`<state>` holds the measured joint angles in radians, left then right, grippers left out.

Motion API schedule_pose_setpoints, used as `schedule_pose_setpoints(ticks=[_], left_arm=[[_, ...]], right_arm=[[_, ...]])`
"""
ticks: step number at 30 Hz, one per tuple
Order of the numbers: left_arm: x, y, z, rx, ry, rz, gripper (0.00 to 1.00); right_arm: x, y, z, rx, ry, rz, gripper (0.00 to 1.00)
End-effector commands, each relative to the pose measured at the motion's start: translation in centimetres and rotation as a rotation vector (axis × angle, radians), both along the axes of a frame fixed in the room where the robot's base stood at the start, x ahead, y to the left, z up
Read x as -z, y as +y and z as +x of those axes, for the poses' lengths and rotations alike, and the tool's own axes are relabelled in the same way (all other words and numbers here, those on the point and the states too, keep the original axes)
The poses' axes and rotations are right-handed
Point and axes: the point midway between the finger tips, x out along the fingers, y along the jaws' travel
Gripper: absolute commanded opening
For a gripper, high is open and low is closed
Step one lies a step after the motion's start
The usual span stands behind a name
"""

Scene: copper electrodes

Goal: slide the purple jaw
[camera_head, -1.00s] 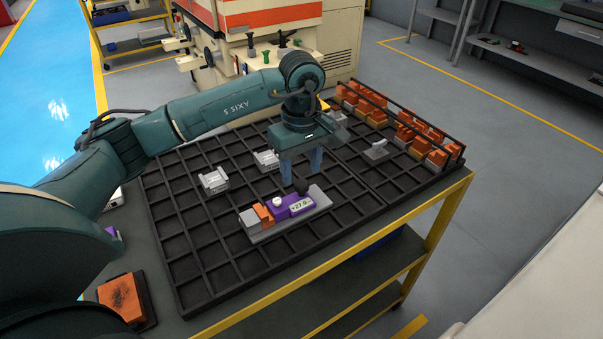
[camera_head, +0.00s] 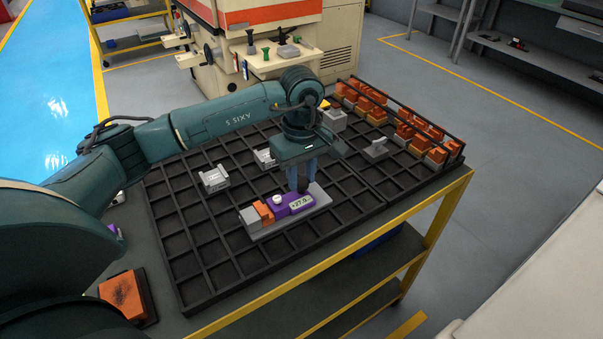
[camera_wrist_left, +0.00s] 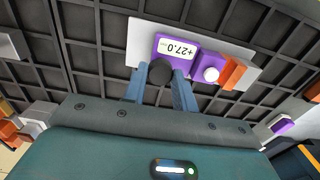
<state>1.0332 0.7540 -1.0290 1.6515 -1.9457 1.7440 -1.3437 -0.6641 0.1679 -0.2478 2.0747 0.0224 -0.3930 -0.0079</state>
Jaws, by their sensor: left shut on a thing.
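The purple jaw (camera_head: 281,211) sits on a grey rail (camera_head: 262,237) on the black grid tray. It carries a white round button and a display reading about +27.0. An orange block (camera_head: 264,212) stands just left of it on the same rail. The jaw also shows in the left wrist view (camera_wrist_left: 195,61), with the orange block (camera_wrist_left: 234,74) beside it. My left gripper (camera_head: 300,188) points down at the jaw's far side. Its blue fingers are shut on a dark round knob (camera_wrist_left: 160,72) by the display; they partly hide it. My right gripper is not in view.
The black grid tray (camera_head: 196,290) covers most of the table. Small grey fixtures (camera_head: 214,178) stand in its cells near my left arm. Racks of orange blocks (camera_head: 425,135) fill its right end behind a dark rail. An orange-topped block (camera_head: 124,295) lies at the front left.

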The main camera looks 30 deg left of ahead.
Motion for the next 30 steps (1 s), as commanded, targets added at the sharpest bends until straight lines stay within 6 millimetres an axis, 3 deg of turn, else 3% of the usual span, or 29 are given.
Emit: schedule_pose_setpoints(ticks=[5, 11, 16, 27, 28, 30], left_arm=[[0.0, 0.0, 0.0, 0.0, 0.0, 0.0, 0.0], [0.0, 0.0, 0.0, 0.0, -0.001, -0.001, 0.0], [0.3, -1.1, 1.7, 0.002, -0.005, -0.004, 0.0], [0.0, -1.4, 2.3, 0.001, 0.0, -0.002, 0.0], [0.0, -1.4, 2.3, 0.001, 0.0, -0.002, 0.29], [0.0, -1.4, 2.3, 0.001, 0.001, -0.001, 0.35]], right_arm=[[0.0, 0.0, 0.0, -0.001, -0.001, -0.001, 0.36], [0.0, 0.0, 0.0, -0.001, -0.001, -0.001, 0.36], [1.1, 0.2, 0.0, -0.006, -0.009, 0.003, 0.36], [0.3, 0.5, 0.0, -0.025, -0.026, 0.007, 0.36], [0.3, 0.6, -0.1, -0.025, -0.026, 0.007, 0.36], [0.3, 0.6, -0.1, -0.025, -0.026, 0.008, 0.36]])
